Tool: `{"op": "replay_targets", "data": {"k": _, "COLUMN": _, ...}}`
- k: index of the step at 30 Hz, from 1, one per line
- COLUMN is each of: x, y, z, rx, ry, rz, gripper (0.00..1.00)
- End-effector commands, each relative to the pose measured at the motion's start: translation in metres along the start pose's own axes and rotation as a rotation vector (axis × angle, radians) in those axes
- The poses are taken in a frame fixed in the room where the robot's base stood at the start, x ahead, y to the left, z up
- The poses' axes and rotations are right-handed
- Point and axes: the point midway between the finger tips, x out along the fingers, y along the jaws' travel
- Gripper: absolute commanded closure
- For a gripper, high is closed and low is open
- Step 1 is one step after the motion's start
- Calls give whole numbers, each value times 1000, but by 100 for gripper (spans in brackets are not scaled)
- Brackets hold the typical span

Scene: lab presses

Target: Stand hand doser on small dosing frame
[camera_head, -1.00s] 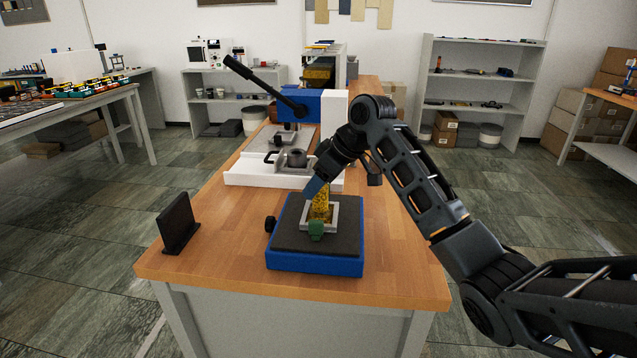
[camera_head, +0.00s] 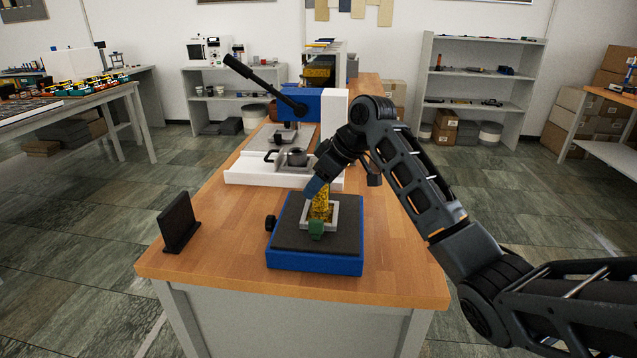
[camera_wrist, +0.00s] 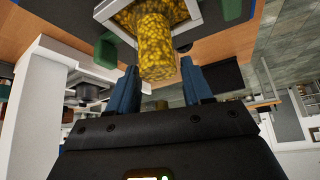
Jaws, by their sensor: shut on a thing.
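The hand doser (camera_head: 319,209), a clear cylinder of yellow granules, stands upright over the small dosing frame (camera_head: 333,216), a pale square frame with a green tab on a blue base with a dark top. In the wrist view, the doser (camera_wrist: 157,48) lies between the two blue fingers of my gripper (camera_wrist: 160,82). The pale frame (camera_wrist: 196,18) surrounds its far end. My gripper (camera_head: 315,188) is shut on the doser, above the frame. The frame's rim hides the doser's lower end, so I cannot tell whether it rests on the bottom.
A white platform (camera_head: 240,172) with a grey pot (camera_head: 297,157) stands behind the blue base. Beyond it is a blue press (camera_head: 315,104) with a long black lever. A dark upright plate (camera_head: 178,222) stands at the left table edge. The wooden table (camera_head: 225,240) is clear between plate and base.

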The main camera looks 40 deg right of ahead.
Motion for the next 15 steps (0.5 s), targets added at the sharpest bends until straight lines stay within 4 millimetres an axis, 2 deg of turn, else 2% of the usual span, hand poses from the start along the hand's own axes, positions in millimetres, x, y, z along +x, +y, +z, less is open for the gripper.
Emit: {"op": "replay_targets", "data": {"k": 15, "x": 5, "y": 0, "z": 3, "rx": 0, "ry": 1, "rz": 0, "gripper": 83}}
